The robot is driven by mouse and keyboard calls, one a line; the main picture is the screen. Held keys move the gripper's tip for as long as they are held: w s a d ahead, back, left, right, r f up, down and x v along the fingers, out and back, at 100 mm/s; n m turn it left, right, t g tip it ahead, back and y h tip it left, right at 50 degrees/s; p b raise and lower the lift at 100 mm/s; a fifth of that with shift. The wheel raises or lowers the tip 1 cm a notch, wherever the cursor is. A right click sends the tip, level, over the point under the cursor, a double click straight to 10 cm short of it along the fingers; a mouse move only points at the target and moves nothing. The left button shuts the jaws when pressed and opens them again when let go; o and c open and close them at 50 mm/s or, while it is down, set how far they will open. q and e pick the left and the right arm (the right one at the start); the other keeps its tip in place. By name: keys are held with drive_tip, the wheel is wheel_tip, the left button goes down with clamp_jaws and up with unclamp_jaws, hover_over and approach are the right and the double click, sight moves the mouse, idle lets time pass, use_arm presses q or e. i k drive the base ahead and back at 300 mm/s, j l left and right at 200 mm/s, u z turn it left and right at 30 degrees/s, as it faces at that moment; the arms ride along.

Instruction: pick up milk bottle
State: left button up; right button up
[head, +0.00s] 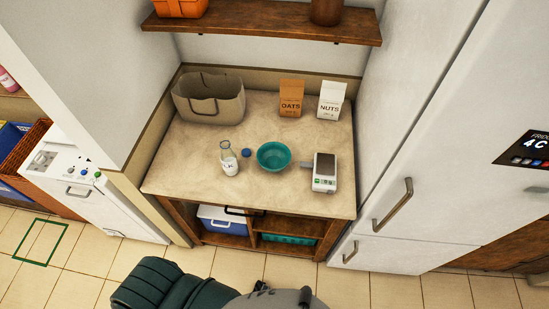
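The milk bottle (229,160) is a small clear glass bottle with a white label and a narrow neck. It stands upright on the pale stone-look counter (190,170), left of a teal bowl. A small round blue thing (246,153), perhaps a cap, lies between the bottle and the bowl. Neither gripper shows in the head view, and nothing touches the bottle. Dark and grey parts at the bottom edge look like my own body.
The teal bowl (273,156) and a small scale-like device (325,172) stand right of the bottle. A grey-beige basket (210,97), an oats bag (291,98) and a nuts bag (331,99) stand behind. A wooden shelf (270,22) overhangs the back; a fridge (440,130) flanks the right.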

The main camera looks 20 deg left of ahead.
sight(228, 157)
drive_tip(key=u, duration=1.25)
